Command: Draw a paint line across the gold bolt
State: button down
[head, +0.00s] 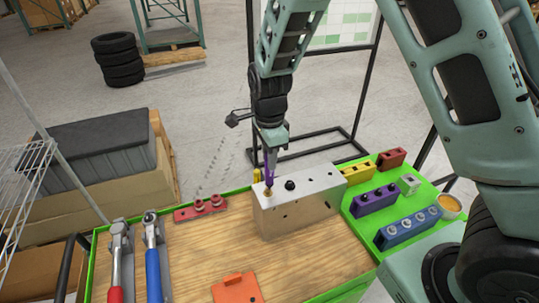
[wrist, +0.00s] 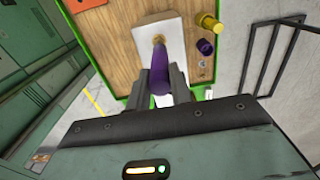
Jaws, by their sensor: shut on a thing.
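The chassis block (head: 315,209) is a pale metal box standing on the wooden table top. The gold bolt (head: 268,192) is on its top near the left end, and a black bolt (head: 290,185) is to its right. My gripper (head: 270,150) is above the left end, shut on a purple paint marker (head: 270,167). The marker points down, its lower end at the gold bolt; I cannot tell whether it touches. In the wrist view the marker (wrist: 160,76) sits between the fingers (wrist: 162,84), with the gold bolt (wrist: 158,40) just beyond its tip. No paint line is discernible.
A yellow cylinder (head: 256,175) stands behind the block; the wrist view shows a short purple cylinder (wrist: 205,46) nearby. A red holder (head: 200,209) lies left. Torque wrenches (head: 152,255) lie at the left edge, an orange piece (head: 237,288) in front. Coloured blocks (head: 375,200) fill the green right side.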

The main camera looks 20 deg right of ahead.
jog(key=shift+a+f+p, duration=0.1)
jog(key=shift+a+p, duration=0.25)
jog(key=shift+a, duration=0.15)
dwell(0.4)
jog(key=shift+d, duration=0.55)
dwell(0.5)
notch_tip(320, 180, up, 6)
jog(key=p, duration=0.6)
jog(key=shift+f, duration=0.1)
dwell(0.6)
